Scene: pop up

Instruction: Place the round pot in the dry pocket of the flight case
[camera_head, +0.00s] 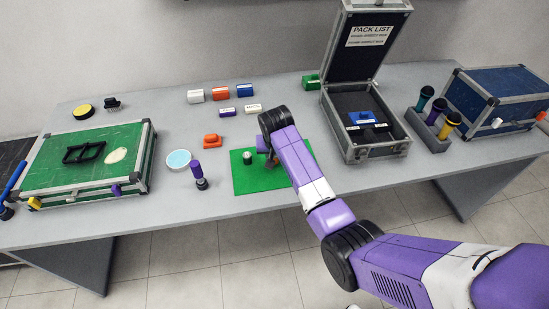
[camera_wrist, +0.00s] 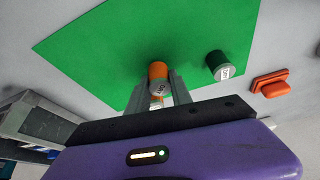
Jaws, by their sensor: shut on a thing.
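In the wrist view my gripper (camera_wrist: 160,84) is shut on a small round orange pot (camera_wrist: 158,69) with a grey, labelled end. The pot is over or on the green mat (camera_wrist: 110,50); I cannot tell whether it touches. A second round pot, dark green with a grey labelled end (camera_wrist: 217,66), stands apart on the mat; it also shows in the head view (camera_head: 248,157). In the head view my arm largely hides the held pot. The flight case (camera_head: 364,152) stands open to the right, with dark foam inside; I cannot make out which pocket is the dry one.
A blue block (camera_head: 361,118) lies in the open case.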

